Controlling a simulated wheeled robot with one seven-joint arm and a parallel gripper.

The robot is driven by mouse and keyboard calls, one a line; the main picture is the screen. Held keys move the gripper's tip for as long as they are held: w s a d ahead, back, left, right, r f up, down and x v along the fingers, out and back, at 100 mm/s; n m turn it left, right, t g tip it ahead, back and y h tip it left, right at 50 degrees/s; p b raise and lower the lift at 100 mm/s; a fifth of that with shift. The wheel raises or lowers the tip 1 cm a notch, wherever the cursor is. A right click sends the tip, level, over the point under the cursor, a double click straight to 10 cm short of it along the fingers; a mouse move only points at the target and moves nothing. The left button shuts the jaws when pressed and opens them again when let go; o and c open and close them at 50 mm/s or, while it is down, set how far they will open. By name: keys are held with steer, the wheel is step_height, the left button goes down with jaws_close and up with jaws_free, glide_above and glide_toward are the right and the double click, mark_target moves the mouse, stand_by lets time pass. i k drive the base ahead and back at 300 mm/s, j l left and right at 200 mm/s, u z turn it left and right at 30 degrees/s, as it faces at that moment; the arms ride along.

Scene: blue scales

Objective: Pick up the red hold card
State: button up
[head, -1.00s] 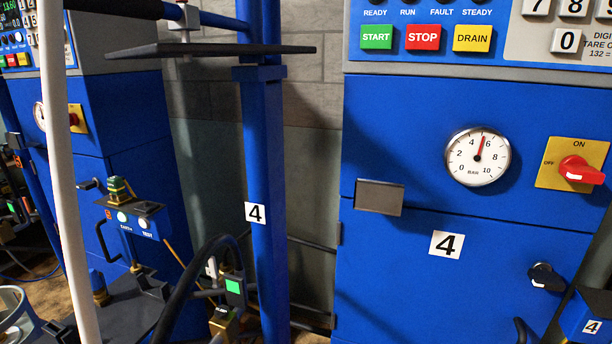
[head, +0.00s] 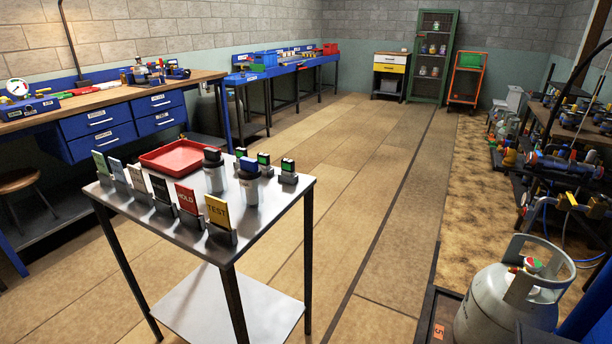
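The red hold card (head: 187,199) stands upright in a small dark holder on the metal side table (head: 268,218), in the head view left of centre. It is in a row of cards along the table's near left edge. The yellow TEST card (head: 217,211) stands just right of it, and a black card (head: 161,188) just left. My gripper is not in view.
A red tray (head: 178,157) and dark-topped cylinders (head: 248,181) stand behind the cards. A grey gas cylinder (head: 505,305) is at the lower right. Workbenches line the left wall. The floor right of the table is clear.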

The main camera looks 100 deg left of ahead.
mark_target(186, 197)
steer(key=k+j+u, duration=0.1)
steer(key=u, duration=1.05)
steer(key=l+u, duration=0.15)
steer(key=u, duration=0.75)
steer(key=l+u, duration=0.1)
steer(key=u, duration=0.35)
steer(key=k+u, duration=0.1)
steer(key=u, duration=0.35)
steer(key=j+z, duration=0.7)
steer(key=k+j+z, duration=0.15)
steer(key=j+z, duration=0.15)
